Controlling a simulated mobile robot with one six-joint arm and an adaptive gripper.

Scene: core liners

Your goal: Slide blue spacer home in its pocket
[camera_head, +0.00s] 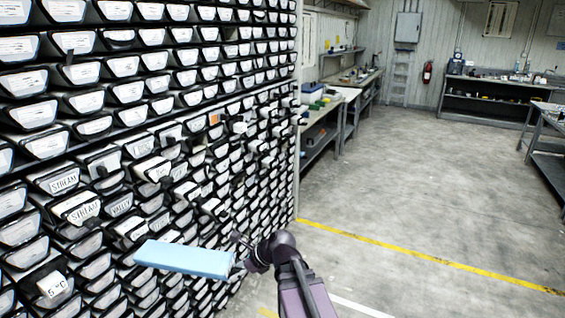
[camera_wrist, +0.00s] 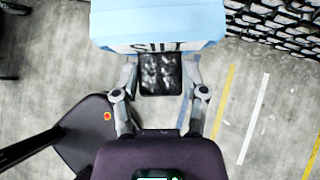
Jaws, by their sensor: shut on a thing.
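The blue spacer (camera_head: 185,260) is a long light-blue block in front of the lower rack in the head view. My gripper (camera_head: 238,258) is at its right end, shut on it. In the wrist view the blue spacer (camera_wrist: 160,18) fills the top, with dark lettering like "SILT" on its near face, partly cut off. My gripper's fingers (camera_wrist: 160,75) reach up to that near end from both sides. A dark glossy patch shows between them. The spacer's far end overlaps the rack in the picture; I cannot tell whether it touches. I cannot make out its pocket.
A tall rack (camera_head: 125,133) of black pockets with white-labelled ends fills the left. Several ends stick out, some labelled "STREAM". Open concrete floor (camera_head: 400,180) with a yellow line lies to the right. Benches (camera_head: 320,130) and a fire extinguisher (camera_head: 427,72) stand farther back.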

